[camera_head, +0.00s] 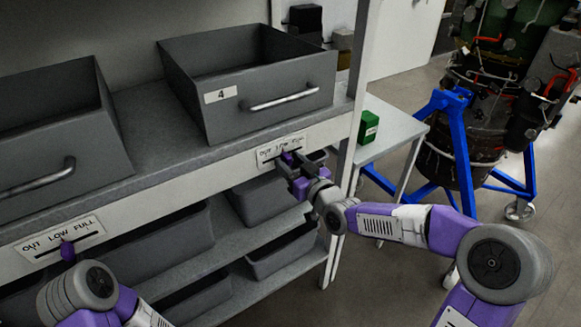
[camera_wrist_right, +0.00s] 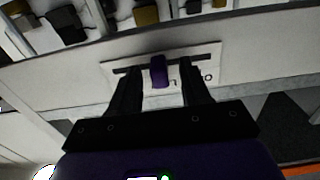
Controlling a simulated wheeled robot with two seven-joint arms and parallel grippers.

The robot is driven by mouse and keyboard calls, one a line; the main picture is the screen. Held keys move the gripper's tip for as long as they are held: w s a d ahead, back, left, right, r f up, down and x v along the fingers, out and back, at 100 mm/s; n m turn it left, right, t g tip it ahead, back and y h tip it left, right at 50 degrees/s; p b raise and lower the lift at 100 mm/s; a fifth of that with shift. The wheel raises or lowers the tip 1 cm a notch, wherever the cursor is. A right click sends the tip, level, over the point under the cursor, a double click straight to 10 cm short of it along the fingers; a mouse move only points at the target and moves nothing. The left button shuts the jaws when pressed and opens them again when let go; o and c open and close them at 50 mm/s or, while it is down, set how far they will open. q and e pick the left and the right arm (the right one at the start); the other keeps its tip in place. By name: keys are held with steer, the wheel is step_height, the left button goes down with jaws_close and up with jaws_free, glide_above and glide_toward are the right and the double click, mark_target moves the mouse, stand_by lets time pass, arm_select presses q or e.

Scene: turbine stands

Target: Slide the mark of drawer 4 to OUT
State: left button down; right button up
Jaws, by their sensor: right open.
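The grey drawer 4 (camera_head: 222,95) sits on the shelf top with a "4" label. Below it, on the shelf edge, is its plate (camera_head: 265,155) with a slot and the words OUT, LOW, FULL, partly hidden by my right gripper. The plate (camera_wrist_right: 215,58) looks upside down in the right wrist view. Its purple mark (camera_wrist_right: 159,71) stands near the middle of the slot. My right gripper (camera_head: 296,172) is open at the plate, its fingers on either side of the mark with gaps visible. My left arm shows at the lower left; its gripper is not in view.
Another drawer (camera_head: 50,125) stands at left, with its own plate (camera_head: 88,226) and purple mark (camera_head: 67,250) below. Grey bins (camera_head: 282,250) fill the lower shelves. A shelf post (camera_head: 358,75) and a side table with a green box (camera_head: 369,127) are right of the plate.

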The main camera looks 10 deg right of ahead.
steer(key=shift+w+a, duration=0.1)
steer(key=shift+w, duration=0.15)
steer(key=shift+b, duration=0.45)
stand_by(0.4)
stand_by(0.3)
jaws_close()
